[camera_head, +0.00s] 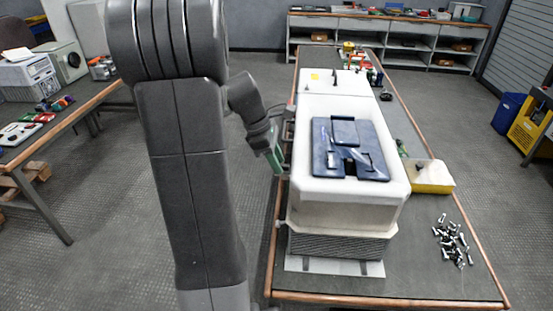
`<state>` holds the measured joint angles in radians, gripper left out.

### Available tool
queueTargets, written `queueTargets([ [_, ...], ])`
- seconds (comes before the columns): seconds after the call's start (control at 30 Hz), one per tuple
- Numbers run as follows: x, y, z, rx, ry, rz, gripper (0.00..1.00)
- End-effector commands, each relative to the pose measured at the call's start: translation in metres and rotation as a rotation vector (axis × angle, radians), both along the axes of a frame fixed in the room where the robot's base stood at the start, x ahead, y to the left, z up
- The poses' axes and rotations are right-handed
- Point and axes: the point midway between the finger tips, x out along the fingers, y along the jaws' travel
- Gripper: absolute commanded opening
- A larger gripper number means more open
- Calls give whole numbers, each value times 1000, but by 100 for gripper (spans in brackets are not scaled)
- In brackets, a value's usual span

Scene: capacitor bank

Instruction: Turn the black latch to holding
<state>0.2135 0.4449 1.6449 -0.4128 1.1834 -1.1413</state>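A white box-shaped unit (345,207) stands on the long grey table, with a dark blue-black plate assembly (322,150) on its top. A small black upright part (334,77) shows on the white top behind it; I cannot tell for sure whether this is the black latch. My arm comes down at the left of the picture, and my gripper (281,165) is at the left side of the white unit, below its top edge. A green part shows at my gripper. The fingertips are small and partly hidden, so their opening and any contact are unclear.
A yellow tray (432,187) with white contents and several loose metal parts (453,243) lie on the table's right side. The wood-edged table (400,290) is bordered by open floor at left. A workbench (22,150) stands at far left, shelves (380,40) at the back.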

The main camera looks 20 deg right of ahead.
Motion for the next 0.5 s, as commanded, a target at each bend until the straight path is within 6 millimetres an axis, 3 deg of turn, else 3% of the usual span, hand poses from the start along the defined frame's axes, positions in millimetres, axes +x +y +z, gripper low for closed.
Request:
queueTargets([
  [0.23, 3, 5, 13, -1, -2, 1, 34],
  [0.5, 13, 25, 67, -1, -5, 2, 34],
])
